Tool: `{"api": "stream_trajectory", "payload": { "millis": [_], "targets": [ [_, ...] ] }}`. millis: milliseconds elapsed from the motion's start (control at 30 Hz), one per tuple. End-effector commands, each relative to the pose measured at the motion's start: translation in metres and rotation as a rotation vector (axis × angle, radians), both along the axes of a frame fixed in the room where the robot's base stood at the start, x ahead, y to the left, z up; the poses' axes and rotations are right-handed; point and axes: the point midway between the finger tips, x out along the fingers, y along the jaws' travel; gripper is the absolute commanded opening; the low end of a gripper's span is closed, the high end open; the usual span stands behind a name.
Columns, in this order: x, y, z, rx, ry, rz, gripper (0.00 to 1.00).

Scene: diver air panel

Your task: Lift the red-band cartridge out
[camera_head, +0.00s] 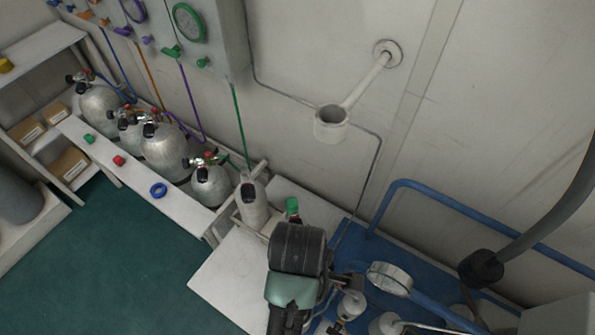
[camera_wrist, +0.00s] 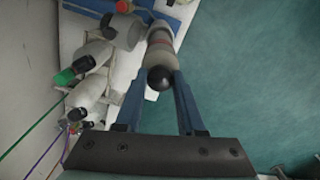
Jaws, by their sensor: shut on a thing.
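The red-band cartridge (camera_wrist: 161,50) shows in the wrist view as a pale grey cylinder with a reddish band and a dark rounded end. My gripper (camera_wrist: 160,84) is shut on it, with one blue finger on each side of the dark end. The cartridge's far end lies close to a pale cylindrical part (camera_wrist: 122,31); I cannot tell whether it is still seated in anything. In the head view my dark wrist and green arm link cover the middle bottom, and I cannot make out the cartridge there.
A row of grey cylinders (camera_head: 165,150) stands along the wall behind a white bench. A green-capped bottle (camera_head: 292,206) is close behind my wrist. A blue rail (camera_head: 450,207) and a round gauge-like disc (camera_head: 389,278) are on the right. Open green floor (camera_head: 120,260) lies left.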

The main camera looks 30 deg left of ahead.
Motion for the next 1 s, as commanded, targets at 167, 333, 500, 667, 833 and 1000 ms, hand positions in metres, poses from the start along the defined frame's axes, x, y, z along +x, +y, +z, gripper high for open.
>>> {"api": "stream_trajectory", "payload": {
  "millis": [167,333,500,667,833,1000],
  "targets": [
    [0.0,0.0,0.037,0.0,-0.001,0.0,0.0],
    [0.0,0.0,0.057,0.0,-0.001,0.001,0.0],
    [0.0,0.0,0.069,0.0,-0.001,0.001,0.0],
    [0.0,0.0,0.073,0.0,-0.001,0.001,0.0],
    [0.0,0.0,0.072,0.0,-0.002,0.001,0.0],
    [0.0,0.0,0.072,0.0,-0.002,0.001,0.0]
  ]
}}
